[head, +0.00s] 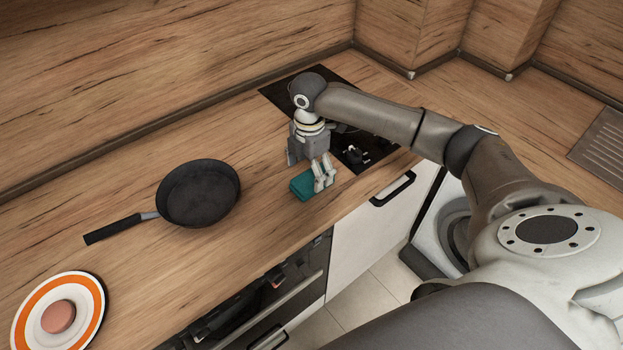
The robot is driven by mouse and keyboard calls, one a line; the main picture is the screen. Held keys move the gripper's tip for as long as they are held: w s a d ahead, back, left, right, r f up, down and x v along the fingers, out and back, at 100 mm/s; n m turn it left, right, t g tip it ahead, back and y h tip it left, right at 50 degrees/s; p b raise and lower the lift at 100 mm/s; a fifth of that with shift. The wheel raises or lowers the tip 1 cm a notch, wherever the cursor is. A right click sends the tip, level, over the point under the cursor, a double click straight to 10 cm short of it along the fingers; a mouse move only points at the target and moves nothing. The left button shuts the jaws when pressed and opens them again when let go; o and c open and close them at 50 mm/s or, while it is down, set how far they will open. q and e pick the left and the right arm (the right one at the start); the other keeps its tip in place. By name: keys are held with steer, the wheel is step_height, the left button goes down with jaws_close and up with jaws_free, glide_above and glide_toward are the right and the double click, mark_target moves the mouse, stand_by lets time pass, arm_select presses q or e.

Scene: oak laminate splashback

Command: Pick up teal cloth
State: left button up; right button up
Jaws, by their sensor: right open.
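The teal cloth (302,188) is a small folded block lying on the wooden counter, near its front edge and just left of the black hob. My right gripper (324,183) is above it, pointing down, with its fingertips at the cloth's right part. The fingers are open and cover some of the cloth. I cannot tell whether they touch it. My left gripper is not in view.
A black frying pan (199,193) sits left of the cloth, its handle pointing left. A plate with an orange ring (32,304) holds a round pinkish item (58,316) at the lower left. The black hob (353,156) lies behind and under my right arm. Bare counter separates pan and cloth.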

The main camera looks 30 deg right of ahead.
mark_target(309, 179)
step_height(309, 179, down, 4)
steer(key=shift+a+r+p, duration=0.1)
steer(key=shift+r+p, duration=0.1)
steer(key=shift+p, duration=0.5)
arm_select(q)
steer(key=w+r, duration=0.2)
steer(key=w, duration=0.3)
arm_select(e)
steer(key=shift+f, duration=0.3)
steer(key=shift+w+f, duration=0.1)
steer(key=shift+f, duration=0.05)
steer(key=shift+c, duration=1.1)
steer(key=c, duration=0.9)
steer(key=shift+r+b, duration=0.45)
steer(key=shift+r, duration=0.1)
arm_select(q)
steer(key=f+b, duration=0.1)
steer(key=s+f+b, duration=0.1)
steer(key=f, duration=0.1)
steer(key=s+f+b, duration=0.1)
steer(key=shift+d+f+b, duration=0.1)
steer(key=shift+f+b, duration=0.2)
arm_select(e)
steer(key=s+a+r, duration=0.3)
steer(key=r, duration=0.1)
steer(key=s+a+r, duration=0.2)
steer(key=s+r, duration=0.2)
steer(key=s+a+r, duration=0.3)
steer(key=s+r, duration=0.1)
steer(key=shift+a, duration=0.3)
